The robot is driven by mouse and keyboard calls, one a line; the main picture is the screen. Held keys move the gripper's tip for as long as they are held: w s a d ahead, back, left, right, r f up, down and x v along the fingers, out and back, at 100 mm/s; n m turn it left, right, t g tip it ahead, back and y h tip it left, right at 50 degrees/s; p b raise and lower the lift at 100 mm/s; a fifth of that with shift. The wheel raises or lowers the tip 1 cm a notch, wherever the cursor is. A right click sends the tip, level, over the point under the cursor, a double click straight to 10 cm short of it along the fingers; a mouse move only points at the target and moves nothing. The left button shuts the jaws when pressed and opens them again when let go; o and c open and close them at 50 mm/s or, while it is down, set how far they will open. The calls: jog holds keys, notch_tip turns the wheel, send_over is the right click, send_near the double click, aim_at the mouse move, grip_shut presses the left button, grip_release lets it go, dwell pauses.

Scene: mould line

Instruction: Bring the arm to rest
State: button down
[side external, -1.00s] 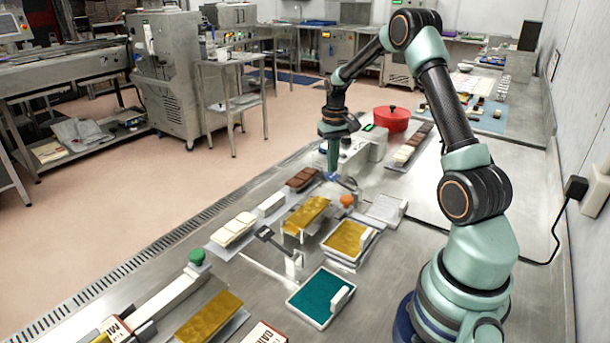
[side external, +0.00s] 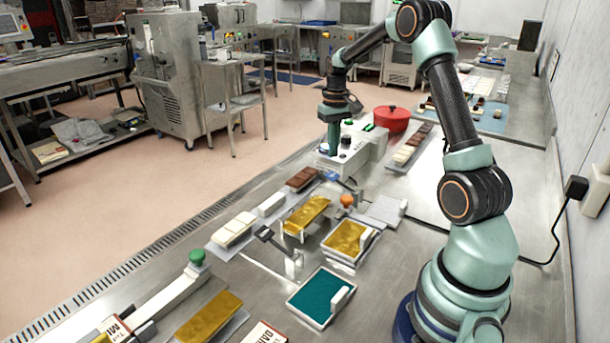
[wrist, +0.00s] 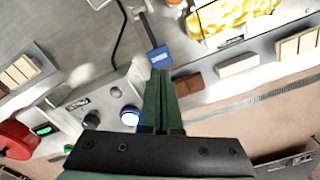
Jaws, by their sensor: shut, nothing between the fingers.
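My gripper (side external: 333,153) points down in the side external view, with its narrow green fingers together. It is above the bench, by the front of a white control box (side external: 370,150). In the wrist view, my gripper (wrist: 160,73) shows its fingers shut with nothing between them. A blue block (wrist: 160,57) on a dark rod appears just beyond the fingertips in that view; I cannot tell the gap. The control box (wrist: 105,105) lies to the left of the fingers there, with a lit blue-white button (wrist: 130,117) close beside them.
A red lidded pot (side external: 391,120) stands behind the control box. Gold-filled moulds (side external: 307,213), a teal tray (side external: 316,305), brown bars (side external: 302,178), an orange knob (side external: 347,200) and a green button (side external: 196,257) occupy the bench nearer the camera. The air around my arm looks clear.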

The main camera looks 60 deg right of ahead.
jog(key=s+a+r+n+t, duration=0.25)
jog(key=a+r, duration=0.35)
jog(key=a, duration=0.5)
jog(key=s+a+r+n+t, duration=0.1)
jog(key=s+a+r+n, duration=0.15)
jog(key=a+r, duration=0.55)
jog(key=s+a+f+n+t, duration=0.1)
jog(key=s+a+f+t, duration=0.1)
jog(key=s+a, duration=0.4)
jog(key=shift+a+f, duration=0.2)
jog(key=shift+a, duration=1.05)
